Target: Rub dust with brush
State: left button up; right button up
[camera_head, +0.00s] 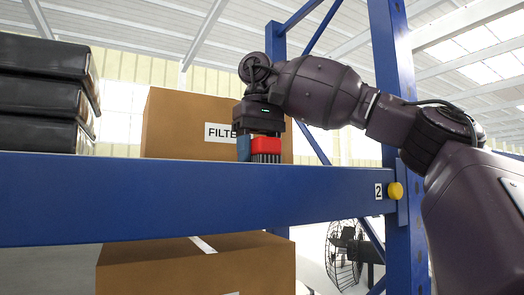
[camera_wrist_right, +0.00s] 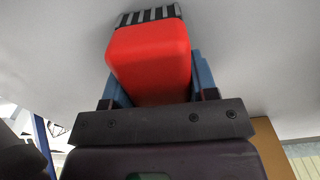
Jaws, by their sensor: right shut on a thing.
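The brush is a red block (camera_head: 266,145) with grey bristles (camera_head: 266,158) pointing down at the top edge of the blue shelf beam (camera_head: 150,195). My right gripper (camera_head: 258,148) is shut on the brush, its blue fingers on either side of the red block. In the right wrist view the brush (camera_wrist_right: 150,55) fills the space between the fingers, bristles facing a plain grey surface (camera_wrist_right: 255,60). I cannot tell whether the bristles touch it. No dust can be made out. My left gripper is not in view.
A cardboard box (camera_head: 175,125) labelled "FILTE…" stands on the shelf close behind the gripper. Stacked black cases (camera_head: 40,100) stand at the left. A blue upright (camera_head: 392,60) and a yellow knob (camera_head: 395,190) are at the right. Another box (camera_head: 190,270) sits below.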

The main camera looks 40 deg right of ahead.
aim_at(282, 149)
jog(key=shift+w+d, duration=0.2)
jog(key=shift+w, duration=0.55)
jog(key=shift+w+d, duration=0.2)
jog(key=shift+w, duration=0.5)
jog(key=shift+s+d, duration=0.15)
jog(key=shift+d, duration=0.45)
jog(key=shift+s+d, duration=0.15)
jog(key=shift+d, duration=0.4)
jog(key=shift+s+a, duration=0.3)
jog(key=shift+s, duration=0.65)
jog(key=shift+s+a, duration=0.25)
jog(key=shift+s, duration=0.65)
jog(key=shift+s+a, duration=0.25)
jog(key=shift+s, duration=0.7)
jog(key=shift+s+a, duration=0.2)
jog(key=shift+s, duration=0.75)
jog(key=shift+s+a+f, duration=0.1)
jog(key=shift+s+a, duration=0.1)
jog(key=shift+s, duration=0.6)
jog(key=shift+s+a+f, duration=0.1)
jog(key=shift+s+a, duration=0.1)
jog(key=shift+s, duration=0.55)
jog(key=shift+r, duration=1.6)
